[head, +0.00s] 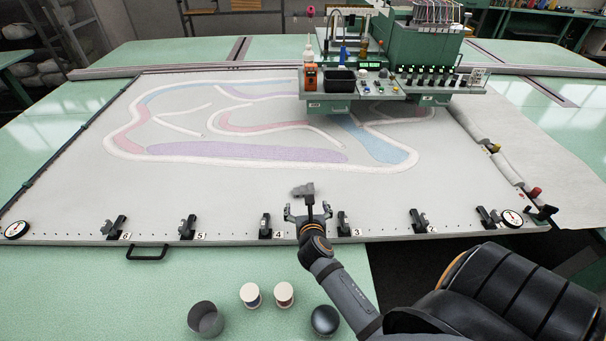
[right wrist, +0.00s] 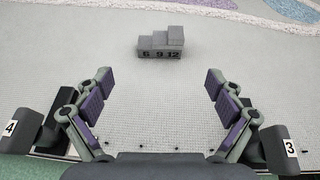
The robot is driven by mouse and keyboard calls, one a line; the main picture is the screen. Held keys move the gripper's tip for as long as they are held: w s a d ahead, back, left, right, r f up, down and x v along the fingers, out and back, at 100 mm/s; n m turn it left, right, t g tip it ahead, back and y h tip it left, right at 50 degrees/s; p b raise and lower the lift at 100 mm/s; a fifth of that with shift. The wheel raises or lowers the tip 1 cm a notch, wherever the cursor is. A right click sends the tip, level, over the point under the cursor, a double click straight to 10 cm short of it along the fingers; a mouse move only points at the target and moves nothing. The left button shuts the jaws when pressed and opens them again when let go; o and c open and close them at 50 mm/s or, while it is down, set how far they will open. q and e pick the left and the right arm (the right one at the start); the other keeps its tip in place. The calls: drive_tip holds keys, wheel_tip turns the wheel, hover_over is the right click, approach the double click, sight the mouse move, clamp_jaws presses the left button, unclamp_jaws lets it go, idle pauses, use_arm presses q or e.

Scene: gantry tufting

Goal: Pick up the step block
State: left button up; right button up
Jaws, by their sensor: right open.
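The step block (right wrist: 161,43) is a small grey stepped piece marked 6, 9 and 12. It lies on the pale stretched cloth (head: 240,188). In the head view the step block (head: 303,190) shows just beyond my right gripper (head: 308,209). My right gripper is open and empty, and in the right wrist view its fingers (right wrist: 160,92) stand wide apart. The block lies ahead of the fingertips, roughly centred between them and not touching them. My left gripper is not in view.
Clamps numbered 4 (head: 265,227) and 3 (head: 344,224) flank my gripper on the frame's front edge. The green tufting machine (head: 425,62) stands at the back right. A grey cup (head: 205,320), two spools and a dark round object (head: 325,320) stand on the front table. The cloth around the block is clear.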

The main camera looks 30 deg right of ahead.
sight(304, 193)
drive_tip(key=shift+s+a+r, duration=0.1)
drive_tip(key=shift+s+r, duration=0.05)
drive_tip(key=shift+r, duration=0.05)
drive_tip(key=x, duration=0.2)
drive_tip(key=shift+w, duration=0.35)
drive_tip(key=x, duration=0.2)
drive_tip(key=shift+d+f, duration=0.2)
drive_tip(key=shift+d, duration=0.1)
drive_tip(key=shift+w, duration=0.2)
drive_tip(key=x, duration=0.4)
drive_tip(key=shift+w+d, duration=0.1)
drive_tip(key=shift+w+d+f, duration=0.15)
drive_tip(key=shift+w, duration=0.1)
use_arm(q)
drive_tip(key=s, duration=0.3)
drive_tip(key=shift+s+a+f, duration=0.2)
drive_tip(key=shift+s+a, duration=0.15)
